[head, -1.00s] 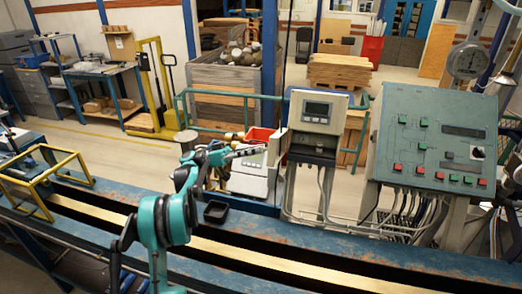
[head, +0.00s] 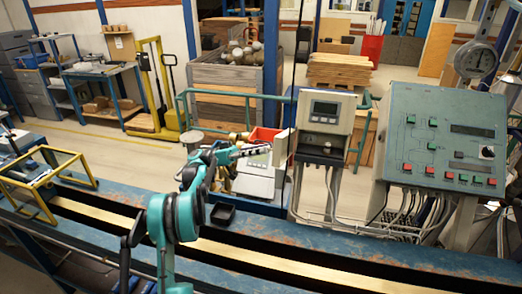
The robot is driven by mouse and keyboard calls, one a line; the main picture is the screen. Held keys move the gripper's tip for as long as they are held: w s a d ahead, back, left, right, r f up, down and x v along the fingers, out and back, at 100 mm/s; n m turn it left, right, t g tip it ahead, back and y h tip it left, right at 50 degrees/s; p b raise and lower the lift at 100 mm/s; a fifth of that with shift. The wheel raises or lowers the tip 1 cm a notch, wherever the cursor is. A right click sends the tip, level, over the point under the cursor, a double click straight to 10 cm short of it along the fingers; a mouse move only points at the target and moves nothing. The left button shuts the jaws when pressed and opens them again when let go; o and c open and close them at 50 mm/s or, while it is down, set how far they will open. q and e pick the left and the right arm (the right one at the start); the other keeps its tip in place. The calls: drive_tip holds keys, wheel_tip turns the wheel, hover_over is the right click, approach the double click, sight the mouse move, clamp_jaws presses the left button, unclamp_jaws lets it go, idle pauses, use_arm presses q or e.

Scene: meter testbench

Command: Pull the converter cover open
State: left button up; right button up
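My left arm reaches in from the lower left. Its gripper (head: 262,149) points right, toward the converter's left side, with a gap in the picture between them. The fingers are small and seen from the side, so I cannot tell whether they are open. My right gripper is not in view.
A control panel (head: 442,135) with green and red buttons stands right of the converter. A blue bench (head: 330,246) with a small black tray (head: 222,214) crosses the front.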

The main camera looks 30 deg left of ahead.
use_arm(q)
drive_tip(key=v, duration=0.7)
drive_tip(key=shift+a, duration=0.25)
